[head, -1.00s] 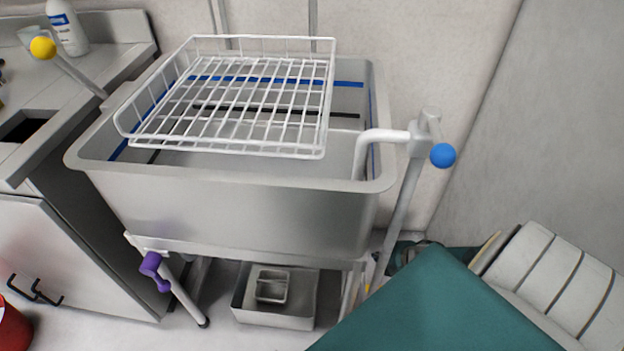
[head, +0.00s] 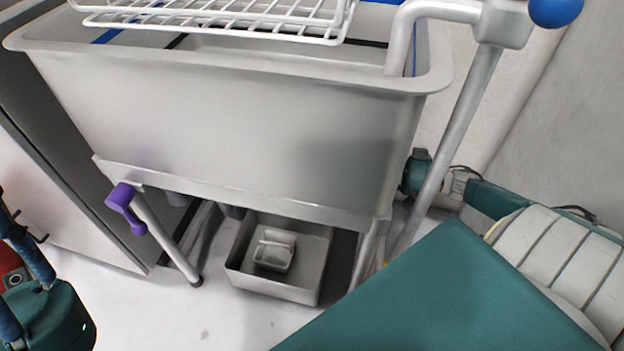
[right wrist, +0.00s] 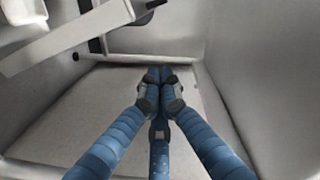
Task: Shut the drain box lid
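An open grey metal box (head: 275,289) stands on the floor under the sink basin in the head view; I take it to be the drain box. A small divided metal container (head: 274,250) sits inside it. I cannot make out a lid. My left gripper (head: 22,245) is partly in view at the lower left edge, well left of the box; its fingertips are not clear. My right gripper (right wrist: 160,75) shows blue banded fingers drawn together at the tips in the right wrist view, with nothing seen between them. It is hidden in the head view.
The steel sink basin (head: 230,110) on legs stands over the box, with a white wire rack (head: 215,22) on top. A purple lever (head: 125,205) sticks out at its front left. A pipe with a blue knob (head: 555,8) stands right.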

